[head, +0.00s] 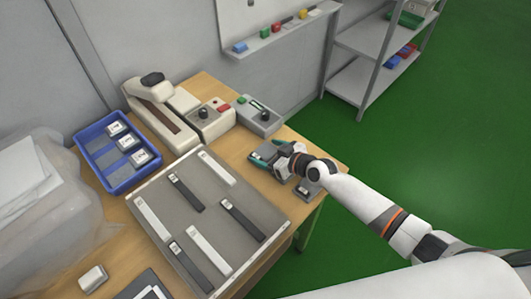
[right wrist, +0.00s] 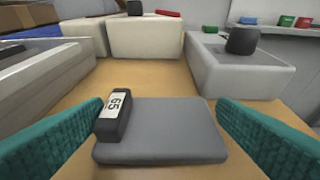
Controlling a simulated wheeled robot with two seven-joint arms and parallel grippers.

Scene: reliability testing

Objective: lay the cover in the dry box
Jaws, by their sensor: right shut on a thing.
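A flat grey plate with a black block on its left edge, labelled 65 (right wrist: 165,132), is between the teal fingers of my right gripper (right wrist: 160,125) in the right wrist view. I take this plate as the cover. My right gripper also shows in the head view (head: 266,154), shut on the plate over the right part of the table. The plate is mostly hidden there. No box is marked as the dry box; a blue tray (head: 98,134) holding pieces with white labels stands at the left. My left gripper is not in view.
A grey tray (head: 262,205) with black and white strips covers the middle of the table. Beige and grey devices with knobs (head: 258,116) stand behind. Another small grey piece (head: 309,189) lies near the right edge. A wrapped bundle (head: 45,190) is at the left.

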